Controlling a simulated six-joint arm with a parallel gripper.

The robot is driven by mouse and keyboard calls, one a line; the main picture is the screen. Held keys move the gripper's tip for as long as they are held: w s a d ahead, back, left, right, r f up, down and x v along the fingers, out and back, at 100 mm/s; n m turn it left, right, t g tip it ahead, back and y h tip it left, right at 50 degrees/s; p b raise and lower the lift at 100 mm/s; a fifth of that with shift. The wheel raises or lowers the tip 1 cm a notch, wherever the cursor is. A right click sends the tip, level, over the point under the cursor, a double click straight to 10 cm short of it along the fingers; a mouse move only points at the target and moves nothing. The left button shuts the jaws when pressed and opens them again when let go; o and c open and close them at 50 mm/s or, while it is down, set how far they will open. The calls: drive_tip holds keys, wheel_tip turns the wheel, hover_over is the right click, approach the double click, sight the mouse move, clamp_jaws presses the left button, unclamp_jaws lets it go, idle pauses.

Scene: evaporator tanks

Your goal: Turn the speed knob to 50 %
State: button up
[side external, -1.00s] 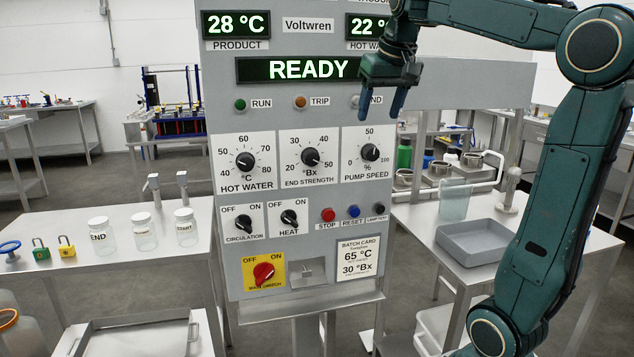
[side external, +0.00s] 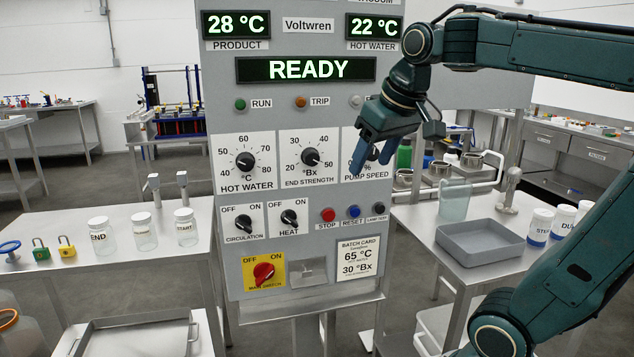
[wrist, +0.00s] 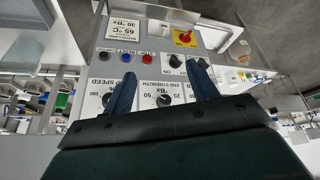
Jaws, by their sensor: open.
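The pump speed knob is a round black knob on a white dial plate (side external: 348,140) at the right of the panel's knob row. In the side view my gripper (side external: 372,168) covers most of that dial, so its pointer cannot be read. My gripper is open and empty, tilted, with its blue fingers apart in front of the panel. In the wrist view the pump speed knob (wrist: 107,98) shows just left of the left finger. The end strength knob (wrist: 163,99) shows between the two fingers there, beyond them. Contact with the panel cannot be made out.
The hot water knob (side external: 245,161) is further left in the row. Below are the circulation knob (side external: 243,222), heat knob (side external: 289,217), red stop button (side external: 328,214), blue reset button (side external: 353,211) and red main switch (side external: 264,272). The display (side external: 306,69) reads READY.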

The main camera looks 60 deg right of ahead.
drive_tip(key=s+a+f+n+y, duration=0.1)
drive_tip(key=s+a+f+n, duration=0.2)
drive_tip(key=s+a+f, duration=0.2)
drive_tip(key=shift+s+a+f+t+y, duration=0.35)
drive_tip(key=shift+a+f+t+y, duration=0.05)
drive_tip(key=shift+a+f, duration=1.1)
drive_tip(key=shift+d, duration=0.1)
wheel_tip(320, 180, up, 16)
drive_tip(key=m+g+h, duration=0.2)
drive_tip(key=m+h, duration=0.1)
drive_tip(key=m, duration=0.5)
hover_over(374, 147)
drive_tip(key=s+a, duration=0.4)
drive_tip(key=shift+w+d+r, duration=0.1)
drive_tip(key=shift+w, duration=0.1)
drive_tip(key=x, duration=1.3)
drive_tip(key=shift+s+f, duration=0.1)
drive_tip(key=shift+f, duration=0.35)
